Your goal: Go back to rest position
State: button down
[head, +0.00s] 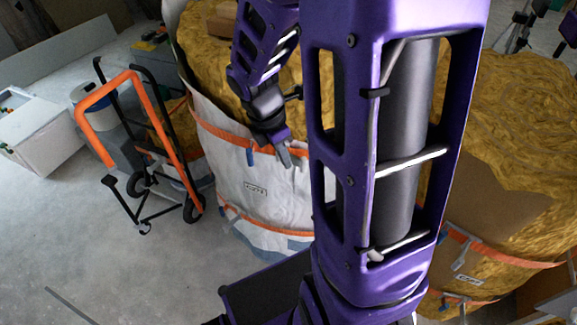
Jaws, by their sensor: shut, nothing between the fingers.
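My gripper (286,156) hangs at the end of my purple arm, left of the picture's middle, pointing down. Its fingers are together and hold nothing. In the picture it lies over a large white bag (262,195) with orange trim; I cannot tell how far apart the two are. My own thick purple arm link fills the picture's right middle and hides much of what is behind it.
A hand cart (170,150) with an orange handle stands at the left, near a white box (40,135). The big bag holds yellow fibrous material (203,60). More yellow material (525,170) in a bag is at the right.

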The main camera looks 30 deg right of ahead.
jog(key=shift+v, duration=0.8)
